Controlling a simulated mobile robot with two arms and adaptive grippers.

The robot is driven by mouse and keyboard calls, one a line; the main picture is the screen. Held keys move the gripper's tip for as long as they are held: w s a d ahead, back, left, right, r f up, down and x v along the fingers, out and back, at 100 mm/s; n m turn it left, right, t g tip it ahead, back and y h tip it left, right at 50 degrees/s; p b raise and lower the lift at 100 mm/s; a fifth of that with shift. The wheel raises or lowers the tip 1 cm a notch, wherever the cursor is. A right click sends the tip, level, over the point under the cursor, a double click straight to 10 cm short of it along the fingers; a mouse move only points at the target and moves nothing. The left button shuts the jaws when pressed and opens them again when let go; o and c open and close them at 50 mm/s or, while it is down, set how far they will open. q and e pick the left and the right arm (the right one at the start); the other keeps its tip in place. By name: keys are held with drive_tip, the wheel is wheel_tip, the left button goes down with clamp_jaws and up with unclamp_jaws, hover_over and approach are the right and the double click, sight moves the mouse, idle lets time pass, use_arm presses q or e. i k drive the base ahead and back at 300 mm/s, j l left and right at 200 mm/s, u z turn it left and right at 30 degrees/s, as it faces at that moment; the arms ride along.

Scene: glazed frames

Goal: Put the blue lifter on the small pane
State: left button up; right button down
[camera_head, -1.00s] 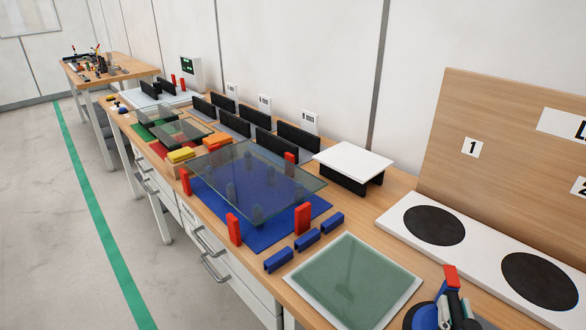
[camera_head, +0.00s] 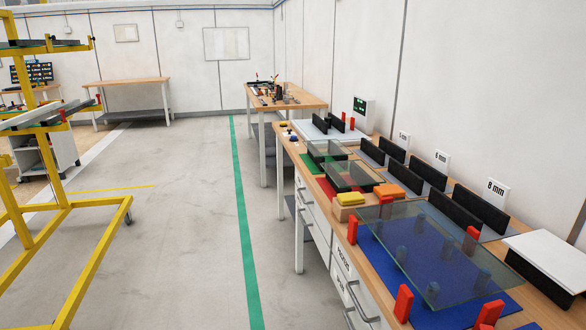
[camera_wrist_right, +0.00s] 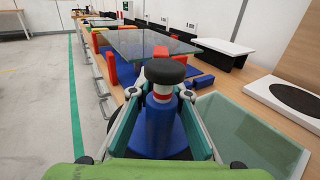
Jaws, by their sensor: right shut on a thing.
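The blue lifter (camera_wrist_right: 158,135) stands in the middle of the right wrist view, with a black round knob on top. My right gripper (camera_wrist_right: 160,95) is shut on it, with a finger on each side. The lifter's underside is hidden. A pale green pane (camera_wrist_right: 250,132) lies on the bench to the right of the lifter in the right wrist view, apart from it. Smaller panes lie over the green mat (camera_head: 312,157) and the red mat (camera_head: 325,188) in the head view. Neither gripper shows in the head view.
A large pane (camera_head: 440,255) sits above a blue mat with red blocks (camera_head: 403,303) around it. Black racks (camera_head: 430,172) and a white-topped stand (camera_head: 550,255) line the wall side. A yellow frame (camera_head: 85,270) stands at the left. The floor between is clear.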

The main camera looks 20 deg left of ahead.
sight(350, 171)
drive_tip(key=i+j+u, duration=0.1)
drive_tip(key=u, duration=0.3)
drive_tip(key=i+j+u, duration=0.15)
drive_tip(key=u, duration=0.25)
drive_tip(key=i+j+u, duration=0.15)
drive_tip(key=u, duration=0.25)
drive_tip(key=i+j, duration=0.2)
drive_tip(key=i, duration=0.2)
drive_tip(key=i+j+z, duration=0.1)
drive_tip(key=i, duration=0.35)
drive_tip(key=i+j+z, duration=0.1)
drive_tip(key=z, duration=0.3)
drive_tip(key=i+j+z, duration=0.2)
drive_tip(key=z, duration=0.2)
drive_tip(key=i+j+z, duration=0.1)
drive_tip(key=j+z, duration=0.15)
drive_tip(key=z, duration=0.2)
